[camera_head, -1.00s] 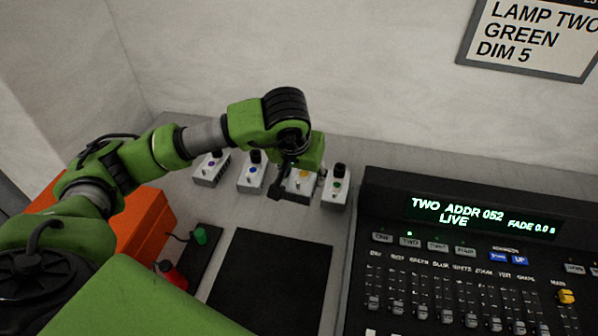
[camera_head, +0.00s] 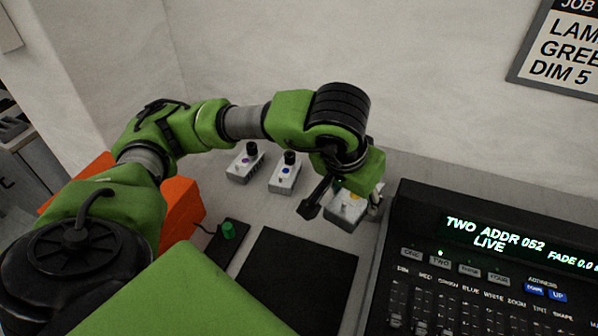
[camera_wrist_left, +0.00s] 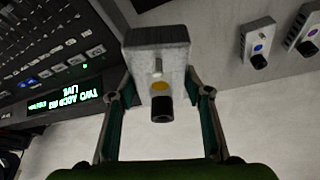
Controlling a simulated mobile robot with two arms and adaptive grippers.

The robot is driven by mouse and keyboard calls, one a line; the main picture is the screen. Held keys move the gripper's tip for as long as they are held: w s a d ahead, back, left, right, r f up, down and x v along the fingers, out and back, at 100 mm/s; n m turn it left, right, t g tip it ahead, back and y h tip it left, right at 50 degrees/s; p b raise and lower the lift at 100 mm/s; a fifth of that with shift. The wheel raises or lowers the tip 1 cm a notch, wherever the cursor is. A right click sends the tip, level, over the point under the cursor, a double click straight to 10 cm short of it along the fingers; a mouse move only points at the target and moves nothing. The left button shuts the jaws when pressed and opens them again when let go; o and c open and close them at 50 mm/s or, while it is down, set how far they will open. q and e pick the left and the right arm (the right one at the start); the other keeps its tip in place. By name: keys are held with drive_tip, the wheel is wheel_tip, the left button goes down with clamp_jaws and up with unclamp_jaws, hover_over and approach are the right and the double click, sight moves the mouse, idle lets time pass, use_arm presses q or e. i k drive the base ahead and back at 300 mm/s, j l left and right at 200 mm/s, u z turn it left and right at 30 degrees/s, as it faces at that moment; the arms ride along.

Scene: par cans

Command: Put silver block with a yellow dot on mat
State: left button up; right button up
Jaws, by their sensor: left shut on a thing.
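The silver block with a yellow dot (camera_head: 347,212) is held by my left gripper (camera_head: 342,203). In the left wrist view the block (camera_wrist_left: 158,62) sits between the two fingers, with its yellow dot, small pin and black knob showing. It appears raised off the grey table, just left of the console. The flat black mat (camera_head: 300,275) lies on the table, nearer than the block and to its left. Its visible surface is bare. My right gripper is not in view.
Silver blocks with a purple dot (camera_head: 245,165) and a blue dot (camera_head: 285,175) stand left of my gripper. The green-dot block is hidden or barely visible behind it. The black console (camera_head: 470,250) borders the right. A green-capped item (camera_head: 228,230) stands left of the mat.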

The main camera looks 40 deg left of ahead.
sight(290, 287)
drive_tip(key=k+j+z, duration=0.15)
drive_tip(key=z, duration=0.85)
drive_tip(key=k+j, duration=0.15)
drive_tip(key=k, duration=0.95)
drive_tip(key=j+z, duration=0.05)
